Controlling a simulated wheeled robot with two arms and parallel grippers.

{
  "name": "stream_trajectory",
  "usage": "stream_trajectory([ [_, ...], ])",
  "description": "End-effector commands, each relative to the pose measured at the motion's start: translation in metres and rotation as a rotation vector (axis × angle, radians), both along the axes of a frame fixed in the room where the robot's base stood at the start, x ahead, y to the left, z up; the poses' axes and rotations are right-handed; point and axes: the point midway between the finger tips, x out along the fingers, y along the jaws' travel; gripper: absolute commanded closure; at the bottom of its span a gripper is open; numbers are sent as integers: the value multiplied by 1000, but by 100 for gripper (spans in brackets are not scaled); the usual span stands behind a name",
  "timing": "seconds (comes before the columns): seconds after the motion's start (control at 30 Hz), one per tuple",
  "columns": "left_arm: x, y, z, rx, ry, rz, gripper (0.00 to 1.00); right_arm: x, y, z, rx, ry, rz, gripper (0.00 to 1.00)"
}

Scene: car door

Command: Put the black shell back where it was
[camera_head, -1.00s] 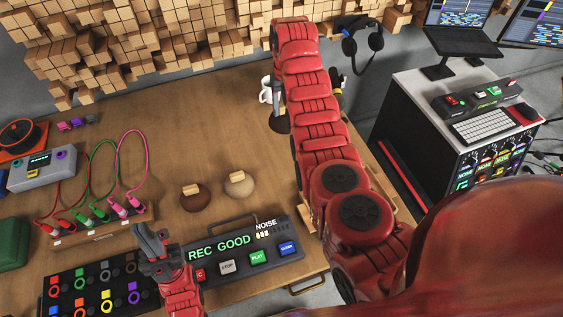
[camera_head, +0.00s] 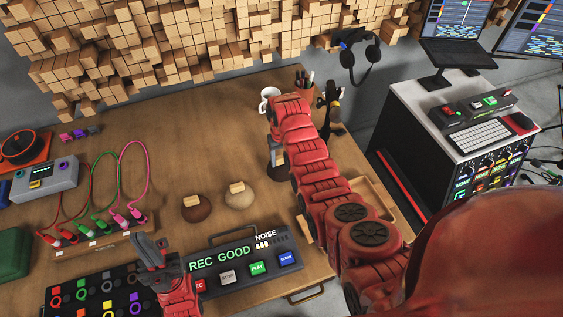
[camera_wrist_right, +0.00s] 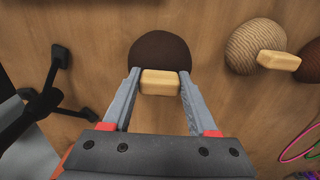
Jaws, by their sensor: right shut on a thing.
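The black shell (camera_wrist_right: 160,50), a dark dome with a pale wooden handle, shows in the right wrist view. My right gripper (camera_wrist_right: 157,84) is shut on its handle, one finger on each side. I cannot tell whether the shell touches the table. A brown shell (camera_head: 197,208) and a tan shell (camera_head: 240,195) with similar handles sit on the table. They also show at the right of the wrist view. My left gripper (camera_head: 150,247) is beside the REC GOOD console; its jaw opening is unclear.
The console (camera_head: 237,262) stands at the table's front. A cable board (camera_head: 95,243) and a button panel (camera_head: 100,285) are at the left. The wooden table (camera_head: 190,140) is clear behind the shells.

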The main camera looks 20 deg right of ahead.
Motion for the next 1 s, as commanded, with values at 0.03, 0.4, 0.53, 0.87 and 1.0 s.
stream_trajectory([
  [0.03, 0, 0, 4, 0, 0, 0, 100, -1, 0, -3, 0, 4, 0, 100],
  [0.4, 0, 0, 9, 0, 0, 0, 100, 0, 0, -28, 0, 0, 0, 100],
  [0.53, 0, 0, 9, 0, 0, 0, 100, 0, 0, -28, 0, 0, 0, 100],
  [0.87, 0, 0, 6, 0, 0, 0, 100, 0, 0, -31, 0, 0, 0, 11],
  [1.0, 0, 0, 6, 0, 0, 0, 100, 0, 0, -31, 0, 1, 0, 11],
])
